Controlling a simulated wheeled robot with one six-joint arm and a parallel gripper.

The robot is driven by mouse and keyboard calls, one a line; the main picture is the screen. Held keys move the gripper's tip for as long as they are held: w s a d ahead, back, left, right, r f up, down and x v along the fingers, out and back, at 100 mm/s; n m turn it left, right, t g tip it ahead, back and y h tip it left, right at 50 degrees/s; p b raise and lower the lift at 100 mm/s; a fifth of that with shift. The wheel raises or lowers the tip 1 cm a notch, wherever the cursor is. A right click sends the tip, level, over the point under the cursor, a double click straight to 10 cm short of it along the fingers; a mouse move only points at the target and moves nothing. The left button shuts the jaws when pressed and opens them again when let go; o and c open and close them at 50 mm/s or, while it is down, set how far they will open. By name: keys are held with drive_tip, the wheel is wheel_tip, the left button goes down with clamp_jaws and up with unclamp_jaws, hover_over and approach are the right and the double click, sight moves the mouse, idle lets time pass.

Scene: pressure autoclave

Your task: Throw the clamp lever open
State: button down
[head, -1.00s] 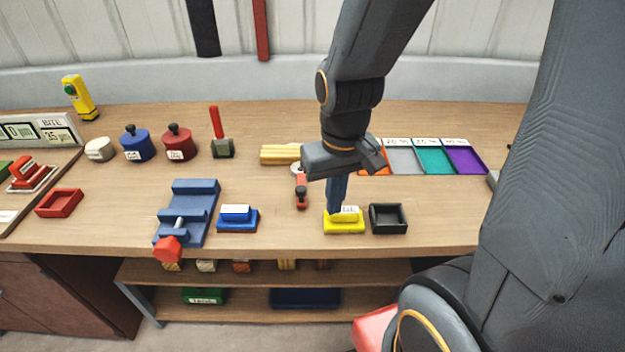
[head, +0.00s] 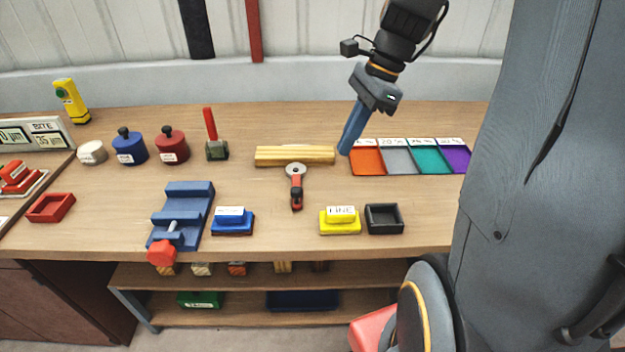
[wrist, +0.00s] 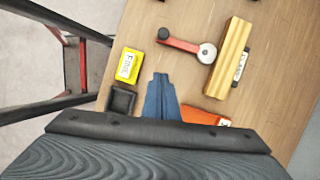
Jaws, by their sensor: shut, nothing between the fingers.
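A red lever arm (head: 296,188) with a dark end and a round silver disc lies near mid-table. In the wrist view the red arm (wrist: 182,45) runs from a black knob to the disc, beside a wooden block. Another red handle (head: 210,124) stands upright on a small green base at the back left. I cannot tell for sure which is the clamp lever. My gripper (head: 345,150), with blue fingers, is shut and empty above the table, right of the wooden block and apart from both levers. Its fingers also show in the wrist view (wrist: 160,80).
The ribbed wooden block (head: 295,156) lies behind the disc. Coloured trays (head: 397,173) sit at right, close to my fingers in the picture. A yellow labelled block (head: 340,227) and black tray (head: 384,231) are near the front edge. A blue vise-like fixture (head: 183,205) stands left.

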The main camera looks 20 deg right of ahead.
drive_tip(key=p+x, duration=0.1)
drive_tip(key=x, duration=0.9)
drive_tip(key=shift+s+f, duration=0.1)
drive_tip(key=shift+f, duration=0.05)
drive_tip(key=a+p, duration=0.1)
drive_tip(key=a, duration=0.1)
drive_tip(key=shift+a, duration=0.3)
drive_tip(key=shift+w+a, duration=0.25)
drive_tip(key=shift+a, duration=0.4)
drive_tip(key=shift+w, duration=0.1)
